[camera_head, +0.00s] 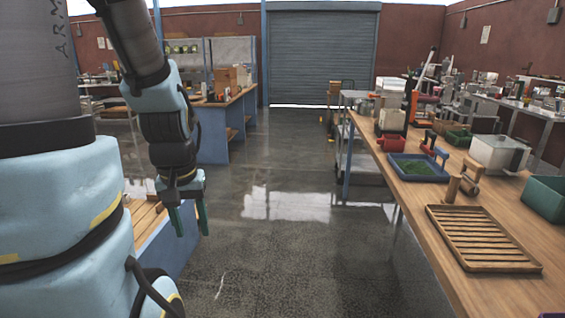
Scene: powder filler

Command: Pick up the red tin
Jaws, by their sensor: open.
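My gripper (190,218) hangs at the left of the head view, pointing down. Its two green fingers are apart with nothing between them. It is over the floor side of the aisle, well away from the right-hand bench. A small red container (394,143) stands on that wooden bench, behind a blue tray. It is the clearest red vessel in view, but it is too small for me to tell if it is the red tin.
The long wooden bench (487,208) on the right carries a slatted wooden rack (480,238), a blue tray (417,168) of green material, a white box (498,151) and a green bin (544,197). The floor aisle (290,235) is clear. Another bench (222,102) stands behind my arm.

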